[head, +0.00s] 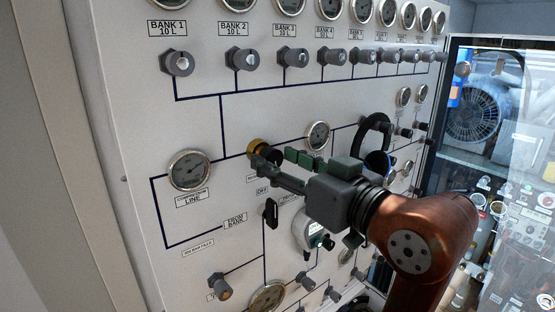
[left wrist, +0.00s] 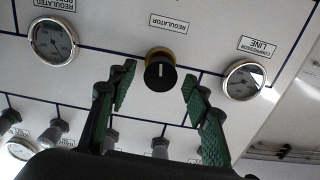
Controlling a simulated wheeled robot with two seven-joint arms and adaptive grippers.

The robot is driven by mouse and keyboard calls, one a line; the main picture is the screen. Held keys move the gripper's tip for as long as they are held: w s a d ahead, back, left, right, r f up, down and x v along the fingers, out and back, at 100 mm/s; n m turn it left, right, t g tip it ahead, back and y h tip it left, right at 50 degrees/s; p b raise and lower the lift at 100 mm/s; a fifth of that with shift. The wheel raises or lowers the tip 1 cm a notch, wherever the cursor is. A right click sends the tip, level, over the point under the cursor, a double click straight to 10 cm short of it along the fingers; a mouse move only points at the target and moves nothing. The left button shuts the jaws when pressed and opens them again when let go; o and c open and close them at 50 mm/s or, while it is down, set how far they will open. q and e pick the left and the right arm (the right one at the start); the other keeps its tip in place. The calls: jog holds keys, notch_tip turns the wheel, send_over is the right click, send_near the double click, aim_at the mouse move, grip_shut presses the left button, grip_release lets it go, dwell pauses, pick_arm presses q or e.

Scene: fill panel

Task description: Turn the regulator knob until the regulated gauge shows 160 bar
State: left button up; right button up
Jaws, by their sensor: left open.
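The regulator knob (head: 264,148) is on the white panel, with a brass collar and black cap. In the left wrist view, where labels appear upside down, its black cap with a white mark (left wrist: 160,72) faces me. My left gripper (head: 272,158) is open and empty in front of the knob. In the wrist view its green-padded fingers (left wrist: 158,84) stand left and right of the knob, apart from it. The regulated gauge (head: 317,135) is right of the knob; it also shows in the wrist view (left wrist: 53,40). Its reading is too small to tell. My right gripper is not in view.
The compressor line gauge (head: 190,170) is left of the knob and shows in the wrist view (left wrist: 244,80). A black hose loop (head: 376,124) hangs right of the regulated gauge. A row of bank valves (head: 240,60) runs above. A black lever (head: 270,212) sits below the knob.

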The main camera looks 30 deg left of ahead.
pick_arm(q)
jog(key=v, duration=1.1)
jog(key=shift+d, duration=0.15)
dwell(1.8)
